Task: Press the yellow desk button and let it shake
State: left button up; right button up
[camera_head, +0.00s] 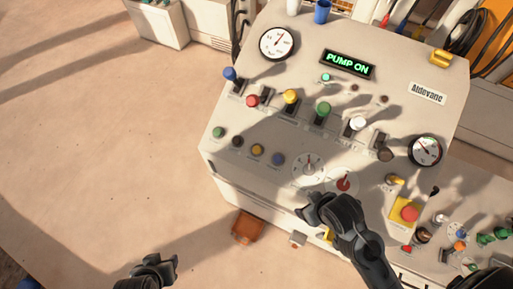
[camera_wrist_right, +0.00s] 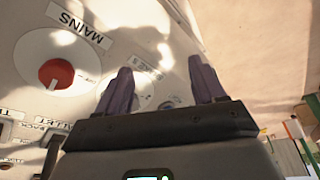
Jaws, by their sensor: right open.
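A row of round push buttons sits at the left front of the sloped console (camera_head: 240,188). The yellow button (camera_head: 258,150) is in it, between a black button (camera_head: 237,141) and a blue button (camera_head: 278,159). My right gripper (camera_head: 308,207) is open and empty over the console's front edge, right of and below the yellow button in the picture. Its two spread fingers (camera_wrist_right: 162,85) show in the right wrist view, beside the red MAINS knob (camera_wrist_right: 56,74). My left gripper (camera_head: 168,265) is low over the floor area, away from the console; its jaw opening is unclear.
Lever switches with coloured knobs, such as the yellow one (camera_head: 291,96), stand behind the buttons. Two dials (camera_head: 308,168) lie to their right. A red mushroom button on a yellow plate (camera_head: 404,212) is further right. The lit display (camera_head: 348,64) reads PUMP ON.

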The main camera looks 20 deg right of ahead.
grip_shut()
dwell(1.6)
